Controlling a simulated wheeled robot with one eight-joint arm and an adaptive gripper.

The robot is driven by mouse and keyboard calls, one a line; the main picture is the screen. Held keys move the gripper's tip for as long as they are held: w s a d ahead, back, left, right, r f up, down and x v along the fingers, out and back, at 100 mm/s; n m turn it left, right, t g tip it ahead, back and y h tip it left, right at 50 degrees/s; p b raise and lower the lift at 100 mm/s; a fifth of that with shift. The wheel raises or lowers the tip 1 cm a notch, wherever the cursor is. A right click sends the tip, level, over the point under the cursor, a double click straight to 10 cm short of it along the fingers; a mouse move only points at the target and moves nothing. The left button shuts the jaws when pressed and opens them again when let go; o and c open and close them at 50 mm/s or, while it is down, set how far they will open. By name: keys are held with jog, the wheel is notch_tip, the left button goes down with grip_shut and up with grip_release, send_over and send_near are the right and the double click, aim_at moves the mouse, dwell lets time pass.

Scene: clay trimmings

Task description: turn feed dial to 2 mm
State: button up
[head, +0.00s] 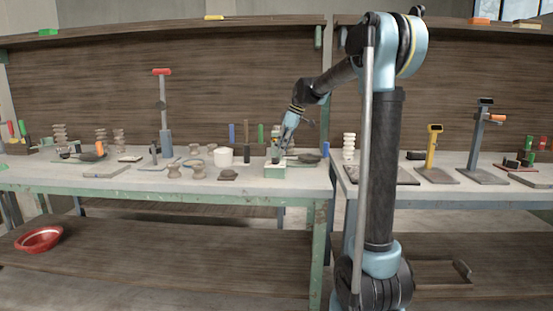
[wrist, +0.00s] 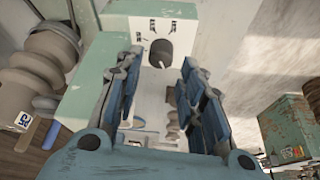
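The feed dial (wrist: 160,53) is a dark grey round knob on the pale front plate of a green box (wrist: 110,22) in the wrist view. Small dark marks sit around it on the plate, too small to read. My gripper (wrist: 158,72) is open, its two blue fingers on the left and right of the picture, with the dial between and beyond their tips. I cannot tell whether the fingers touch it. In the head view my gripper (head: 283,143) reaches down to the small green box (head: 275,171) on the left bench; the dial cannot be made out there.
In the wrist view a ribbed beige stack (wrist: 38,75) stands close on the left and a worn green block (wrist: 290,130) at the lower right. In the head view a white pot (head: 223,157) and several small clay pieces stand left of the box. A red bowl (head: 39,239) is below.

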aim_at(275, 161)
jog(key=shift+x, duration=2.65)
jog(key=c, duration=0.8)
